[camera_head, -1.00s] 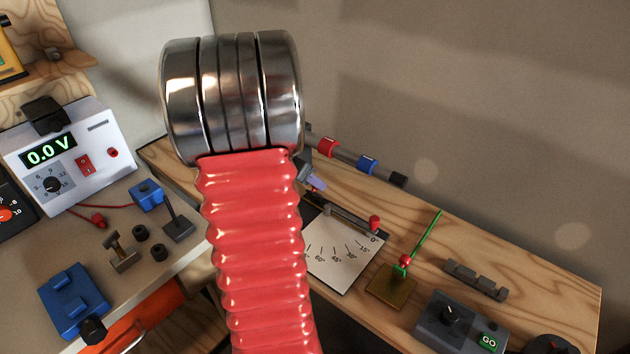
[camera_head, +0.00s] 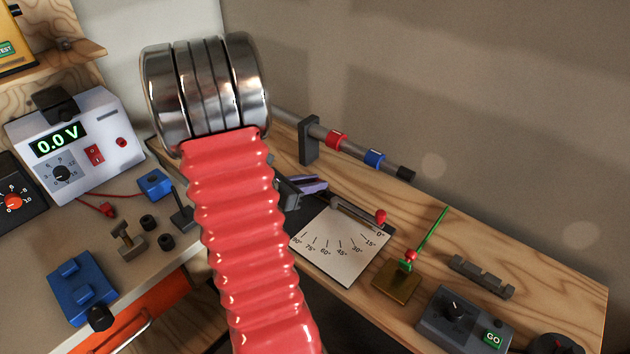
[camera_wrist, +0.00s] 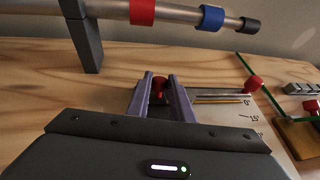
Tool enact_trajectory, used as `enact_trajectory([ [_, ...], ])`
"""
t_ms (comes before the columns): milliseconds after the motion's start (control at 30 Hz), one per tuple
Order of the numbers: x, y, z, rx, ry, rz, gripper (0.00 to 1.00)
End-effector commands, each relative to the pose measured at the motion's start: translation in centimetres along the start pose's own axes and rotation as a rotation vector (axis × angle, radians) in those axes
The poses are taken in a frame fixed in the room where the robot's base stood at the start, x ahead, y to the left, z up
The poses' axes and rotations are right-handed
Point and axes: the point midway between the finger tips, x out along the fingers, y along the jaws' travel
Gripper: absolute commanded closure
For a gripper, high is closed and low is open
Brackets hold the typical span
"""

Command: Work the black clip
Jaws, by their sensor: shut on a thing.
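My gripper (camera_head: 318,186) has two purple-grey fingers and reaches low over the wooden bench, behind the upper left of the angle dial. In the wrist view the fingers (camera_wrist: 160,78) stand on either side of a small red knob (camera_wrist: 160,86) and are shut on it. Their contact points are small and partly hidden. A black clip-like piece (camera_head: 52,103) sits on top of the white meter at the left, far from my gripper. I cannot tell for certain that it is the black clip. My red ribbed arm hides part of the bench.
A grey rod (camera_head: 355,153) with red and blue rings and a black end runs behind my gripper on a dark post (camera_head: 309,140). The angle dial (camera_head: 341,250), a brass block (camera_head: 396,284) and a GO box (camera_head: 465,322) stand to the right. Bare wood lies behind the dial.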

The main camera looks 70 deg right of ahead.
Motion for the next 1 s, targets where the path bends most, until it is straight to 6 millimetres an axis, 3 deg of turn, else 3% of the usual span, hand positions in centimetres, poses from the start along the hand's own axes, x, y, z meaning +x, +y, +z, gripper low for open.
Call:
enact_trajectory([
  [500,-0.9,0.4,-1.7,0.044,-0.284,0.027,1.00],
  [1000,-1.1,0.3,-2.1,0.066,-0.392,0.030,1.00],
])
